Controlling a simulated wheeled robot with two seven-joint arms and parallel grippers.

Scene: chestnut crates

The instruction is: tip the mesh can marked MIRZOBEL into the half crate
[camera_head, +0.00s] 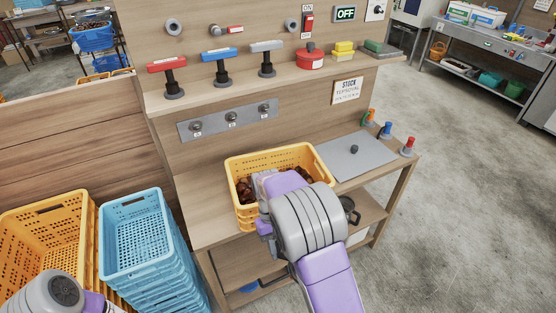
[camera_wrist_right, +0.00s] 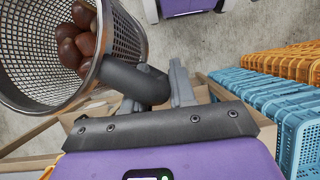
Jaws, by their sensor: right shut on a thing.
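The half crate, a yellow one (camera_head: 290,155), stands on the workbench with brown chestnuts showing inside it. My right gripper reaches over this crate in the head view, where my own wrist hides its fingers. In the right wrist view my right gripper (camera_wrist_right: 165,88) is shut on the dark handle of a metal mesh can (camera_wrist_right: 25,60). Several chestnuts are in the can, close to its rim. The can appears tilted in that view. No MIRZOBEL marking is visible on it. My left arm shows at the lower left of the head view, with its gripper out of sight.
A grey plate (camera_head: 355,158) lies on the bench right of the crate, with small coloured-top items near the right edge. A shelf with red, blue and grey-handled fixtures runs behind. Blue crates (camera_head: 135,235) and yellow crates (camera_head: 45,235) are stacked at the left.

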